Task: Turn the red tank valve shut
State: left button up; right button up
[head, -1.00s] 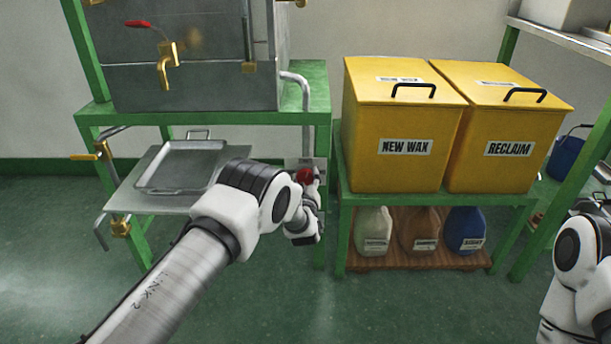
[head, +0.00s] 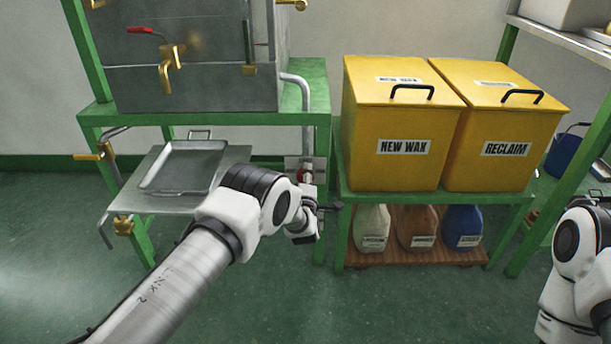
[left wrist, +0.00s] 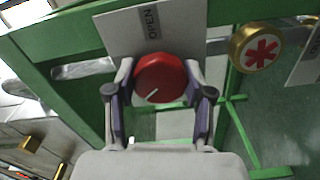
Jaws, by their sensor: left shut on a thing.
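The red tank valve (left wrist: 160,78) is a round red knob with a white pointer line, in the middle of the left wrist view. My left gripper (left wrist: 160,88) is shut on it, a finger on each side. The pointer line lies toward the lower left of the knob in that view. In the head view, the valve (head: 303,175) is mostly hidden by my left gripper (head: 312,200), at the green stand's right leg. My right gripper (head: 600,200) is only partly in view at the right edge.
The grey tank (head: 200,85) stands on the green stand (head: 318,90), with a metal tray (head: 185,168) on the shelf below. Yellow NEW WAX (head: 400,120) and RECLAIM (head: 505,120) bins stand to the right. A brass knob with a red star (left wrist: 258,48) is near the gripper.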

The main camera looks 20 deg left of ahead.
pick_arm(q)
jog(key=n+p, duration=0.1)
jog(key=n, duration=0.4)
jog(key=shift+n, duration=0.3)
jog(key=n+p, duration=0.1)
jog(key=n, duration=0.3)
jog(key=shift+n, duration=0.3)
jog(key=o, duration=1.2)
jog(key=v, duration=1.2)
